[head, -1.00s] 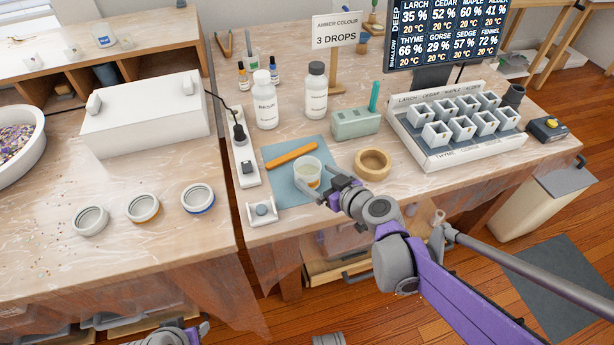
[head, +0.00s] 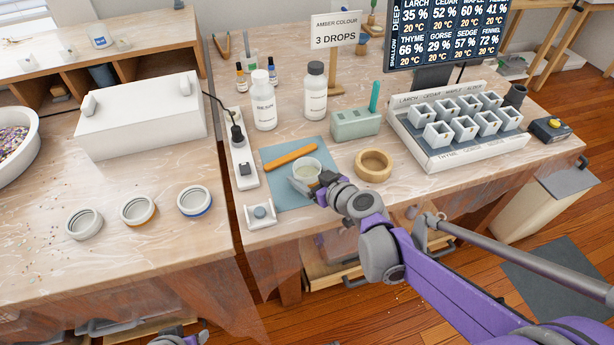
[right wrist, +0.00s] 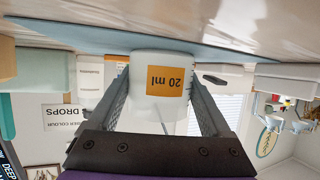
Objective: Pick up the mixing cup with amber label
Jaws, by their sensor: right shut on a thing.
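The mixing cup (head: 306,169) is a small translucent cup standing on the blue mat (head: 283,195). In the right wrist view the cup (right wrist: 161,110) shows upside down, with an amber label (right wrist: 166,80) reading "20 ml". My right gripper (head: 312,184) is shut on the cup, one finger on each side of it; the fingers (right wrist: 160,105) also flank it in the right wrist view. The cup's base looks at or very near the mat; I cannot tell whether it touches. My left gripper (head: 180,338) shows only in part at the bottom edge.
An orange stick (head: 290,156) lies on the mat behind the cup. A wooden ring-shaped dish (head: 373,166) stands just right. A white power strip (head: 240,165) and a small white stand (head: 259,217) are to the left. Two white bottles (head: 263,105) stand behind.

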